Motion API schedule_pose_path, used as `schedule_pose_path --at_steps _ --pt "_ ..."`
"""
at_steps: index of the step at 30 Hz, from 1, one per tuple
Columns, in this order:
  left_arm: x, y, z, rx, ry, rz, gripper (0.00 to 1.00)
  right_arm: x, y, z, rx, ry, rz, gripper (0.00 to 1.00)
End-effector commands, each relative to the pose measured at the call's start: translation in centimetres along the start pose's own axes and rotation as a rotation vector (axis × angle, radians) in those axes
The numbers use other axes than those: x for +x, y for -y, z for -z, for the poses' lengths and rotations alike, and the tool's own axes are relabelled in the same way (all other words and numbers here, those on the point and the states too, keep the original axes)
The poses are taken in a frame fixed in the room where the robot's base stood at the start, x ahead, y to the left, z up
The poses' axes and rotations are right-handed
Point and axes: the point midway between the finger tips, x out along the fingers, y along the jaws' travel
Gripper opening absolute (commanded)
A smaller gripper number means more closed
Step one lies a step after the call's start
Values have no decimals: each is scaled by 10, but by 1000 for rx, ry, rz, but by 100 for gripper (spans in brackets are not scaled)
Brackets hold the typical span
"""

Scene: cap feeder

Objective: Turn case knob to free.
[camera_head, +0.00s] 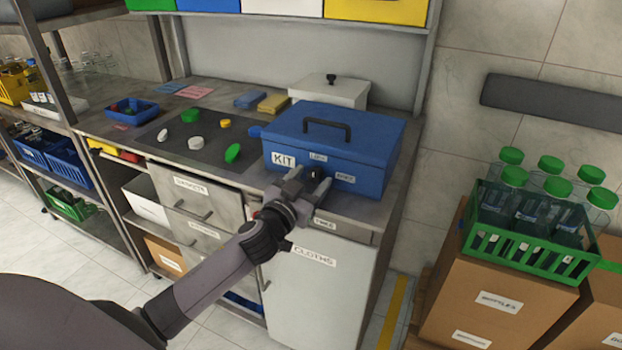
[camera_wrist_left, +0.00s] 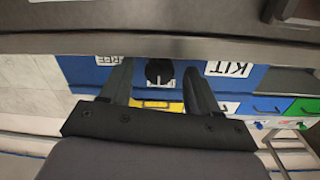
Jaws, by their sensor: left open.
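The blue case (camera_head: 376,160) stands closed on the counter, with a black handle on its lid and a KIT label on its front. Its black knob (camera_head: 315,173) is on the front face, between a label above it and a FREE label (camera_head: 345,178) to its right. My left gripper (camera_head: 308,182) is open in front of the case, one finger on each side of the knob. In the left wrist view, the knob (camera_wrist_left: 159,71) shows between the spread fingers, with a visible gap on both sides. My right gripper is not in view.
A dark mat (camera_head: 168,137) with several green, white and yellow caps lies left of the case. A white lidded box (camera_head: 340,89) stands behind it. A green crate of bottles (camera_head: 550,251) sits on cardboard boxes at the right. Drawers and a CLOTHS door are below the counter.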

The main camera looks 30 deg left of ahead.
Motion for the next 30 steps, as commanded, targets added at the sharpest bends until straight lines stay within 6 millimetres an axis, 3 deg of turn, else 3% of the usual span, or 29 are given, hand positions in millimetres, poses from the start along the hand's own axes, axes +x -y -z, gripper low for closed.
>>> schedule_pose_path --at_steps 12,18,30 --pt "7 0 0 -1 1 0 61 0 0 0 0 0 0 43" --pt "7 0 0 -1 1 0 5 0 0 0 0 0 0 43" --pt "7 0 0 62 4 -1 5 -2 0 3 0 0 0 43"
